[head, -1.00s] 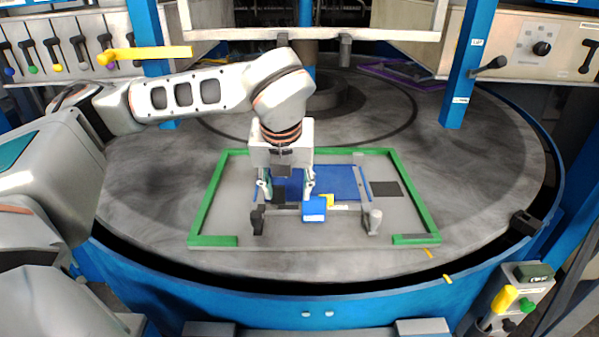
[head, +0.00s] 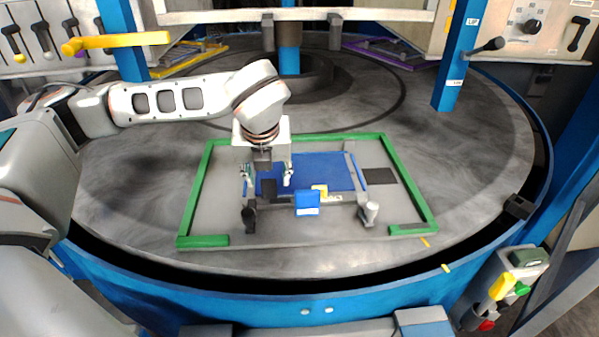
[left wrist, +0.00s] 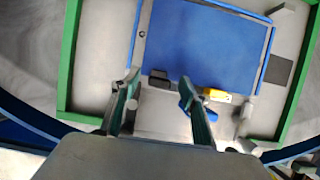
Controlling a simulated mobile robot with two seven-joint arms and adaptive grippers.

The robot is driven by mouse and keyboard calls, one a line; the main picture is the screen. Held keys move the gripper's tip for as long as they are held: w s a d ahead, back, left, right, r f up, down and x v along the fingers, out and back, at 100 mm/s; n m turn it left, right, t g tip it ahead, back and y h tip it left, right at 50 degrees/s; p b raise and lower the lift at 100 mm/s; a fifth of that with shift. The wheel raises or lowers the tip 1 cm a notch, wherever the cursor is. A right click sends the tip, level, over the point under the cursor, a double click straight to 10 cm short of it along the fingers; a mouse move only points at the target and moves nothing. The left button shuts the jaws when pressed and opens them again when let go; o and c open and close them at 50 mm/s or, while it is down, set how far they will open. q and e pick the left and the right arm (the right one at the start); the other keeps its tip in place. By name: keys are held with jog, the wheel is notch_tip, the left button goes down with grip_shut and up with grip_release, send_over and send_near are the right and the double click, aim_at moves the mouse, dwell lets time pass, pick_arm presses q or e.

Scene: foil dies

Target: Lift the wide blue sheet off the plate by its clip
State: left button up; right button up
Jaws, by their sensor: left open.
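The wide blue sheet (head: 325,170) lies flat on the grey plate (head: 400,205), inside a green frame; it fills the top of the left wrist view (left wrist: 200,40). A small dark block (left wrist: 158,78), apparently its clip, sits at the sheet's near edge and also shows in the head view (head: 269,188). My left gripper (head: 267,178) is open over this near-left part of the sheet. In the left wrist view its fingers (left wrist: 158,85) stand either side of the dark block, apparently without touching it. My right gripper is not in view.
A blue block (head: 307,203) and a yellow piece (head: 320,190) stand right of my left gripper, close to its right finger. Grey-topped posts (head: 369,212) stand at the plate's front. A dark square (head: 379,176) lies right of the sheet.

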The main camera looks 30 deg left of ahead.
pick_arm(q)
jog(key=shift+x, duration=1.2)
grip_shut()
jog(key=shift+r, duration=0.15)
